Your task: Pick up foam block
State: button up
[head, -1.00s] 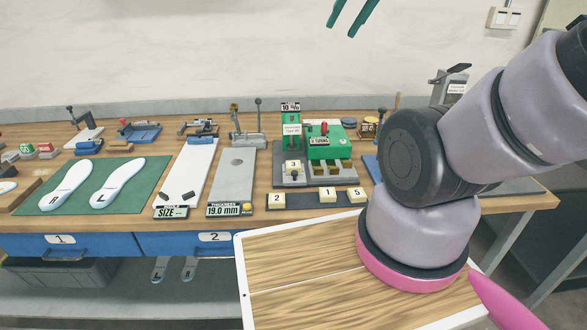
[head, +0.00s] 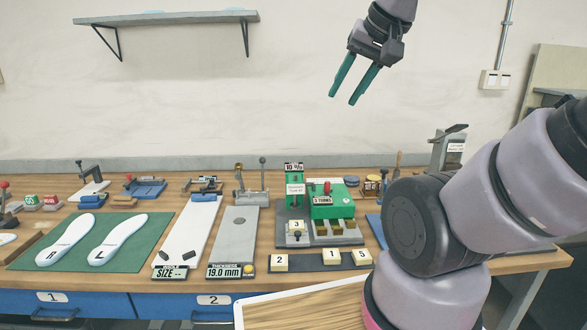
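No block is plainly marked as the foam block, and I cannot tell which one it is. Small cream blocks numbered 2 (head: 279,263), 1 (head: 331,257) and 5 (head: 361,258) sit on a dark strip at the bench's front. A cream block marked 3 (head: 297,227) sits at the green machine's base. A small blue block (head: 90,202) and a brown block (head: 121,201) lie behind the green mat. My gripper (head: 342,99) has two teal fingers, parted with nothing between them. It hangs high in front of the wall, well above the bench.
The green mat (head: 150,250) holds two white insoles marked R and L. A white size board (head: 190,232) and a grey thickness plate (head: 235,238) lie right of it. A green machine (head: 332,205) stands behind the numbered blocks. A wall shelf (head: 165,18) hangs upper left.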

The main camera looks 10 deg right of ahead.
aim_at(295, 225)
jog(key=u, duration=1.75)
jog(key=z, duration=1.8)
jog(key=j+z, duration=0.15)
jog(key=j, duration=0.3)
jog(key=j+z, duration=0.15)
jog(key=j, duration=0.3)
jog(key=k+j+z, duration=0.1)
jog(key=j, duration=0.35)
jog(key=j+z, duration=0.15)
jog(key=j, duration=0.3)
jog(key=k+j+z, duration=0.15)
jog(key=j, duration=0.3)
jog(key=k+j+z, duration=0.15)
jog(key=j, duration=0.25)
jog(key=k+j+z, duration=0.15)
jog(key=j, duration=0.25)
